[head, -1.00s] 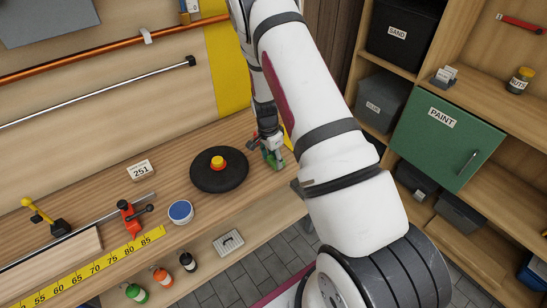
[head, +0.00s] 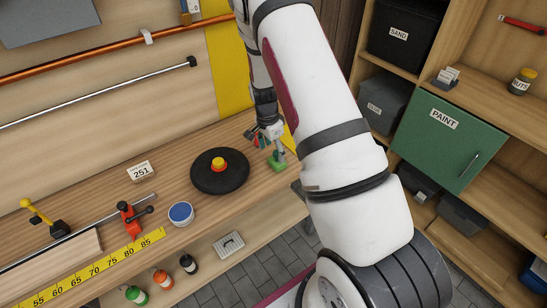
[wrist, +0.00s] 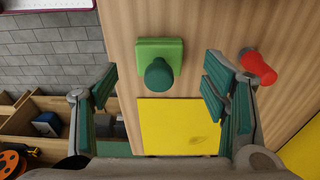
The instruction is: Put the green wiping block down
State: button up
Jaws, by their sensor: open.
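The green wiping block (head: 278,165) sits flat on the wooden bench near its right front edge. In the wrist view the block (wrist: 174,47) is a light green square with a round dark green knob on top. My gripper (head: 268,138) is just above and behind it in the head view.
A yellow square (wrist: 180,125) lies beside the block. A red cylindrical thing (wrist: 258,66) is near the right finger. A black disc with a yellow-red knob (head: 219,181) and a blue-lidded tin (head: 181,213) stand left on the bench. Bench between block and disc is clear.

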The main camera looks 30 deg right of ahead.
jog(key=s+a+r+n+t, duration=0.15)
jog(key=a+r, duration=0.25)
jog(key=r, duration=0.5)
jog(key=s+a+r+n+y, duration=0.1)
jog(key=s+a+r+n, duration=0.2)
jog(key=r, duration=0.6)
jog(key=s+a+r+n+t, duration=0.1)
jog(key=s+a+r+n, duration=0.25)
jog(key=r, duration=0.55)
jog(key=s+a+r+n+t, duration=0.1)
jog(key=s+a+r+n, duration=0.3)
jog(key=s, duration=0.5)
jog(key=s+a+r+n+t, duration=0.2)
jog(key=s+r+n, duration=0.3)
jog(key=s, duration=0.4)
jog(key=shift+a+r+n+b, duration=0.3)
jog(key=shift+a+r, duration=0.05)
jog(key=shift+a, duration=0.5)
jog(key=shift+o, duration=0.4)
jog(key=shift+w, duration=0.2)
